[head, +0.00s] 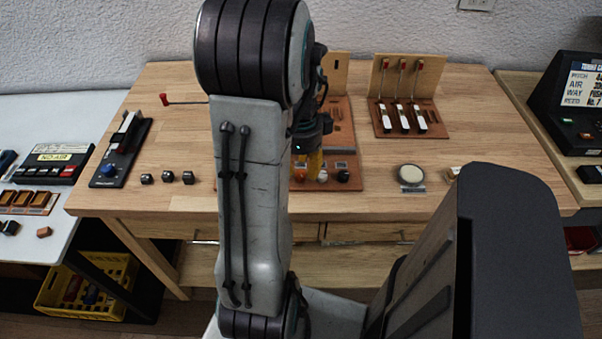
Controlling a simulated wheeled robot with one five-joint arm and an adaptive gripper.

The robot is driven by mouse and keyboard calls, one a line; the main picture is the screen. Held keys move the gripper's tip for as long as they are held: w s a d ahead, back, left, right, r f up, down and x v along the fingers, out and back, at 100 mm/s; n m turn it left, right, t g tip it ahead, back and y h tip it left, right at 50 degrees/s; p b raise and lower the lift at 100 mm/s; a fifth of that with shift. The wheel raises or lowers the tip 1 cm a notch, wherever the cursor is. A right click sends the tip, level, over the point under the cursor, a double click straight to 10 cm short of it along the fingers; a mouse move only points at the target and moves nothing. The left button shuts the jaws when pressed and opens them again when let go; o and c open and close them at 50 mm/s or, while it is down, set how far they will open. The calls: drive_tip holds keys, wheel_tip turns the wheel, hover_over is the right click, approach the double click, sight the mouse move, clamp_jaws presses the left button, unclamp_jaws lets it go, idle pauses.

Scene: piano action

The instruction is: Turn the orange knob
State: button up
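An orange knob (300,174) sits near the front edge of a reddish-brown board (350,145) on the wooden table. It is the leftmost in a short row with a white knob (322,176) and a black knob (343,175). My gripper (314,162) points down over the board, just behind this row and slightly right of the orange knob. Its yellowish end shows below the dark wrist. My arm covers the board's left part and some of the gripper. I cannot tell whether the fingers are open, or whether they touch anything.
A second board (431,128) with several red-tipped levers stands to the right. A round pale disc (410,175) lies near the front edge. Several dark cubes (167,177) and a device with a blue knob (108,170) are at left.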

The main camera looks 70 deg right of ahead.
drive_tip(key=shift+f, duration=1.3)
drive_tip(key=shift+o, duration=0.4)
clamp_jaws()
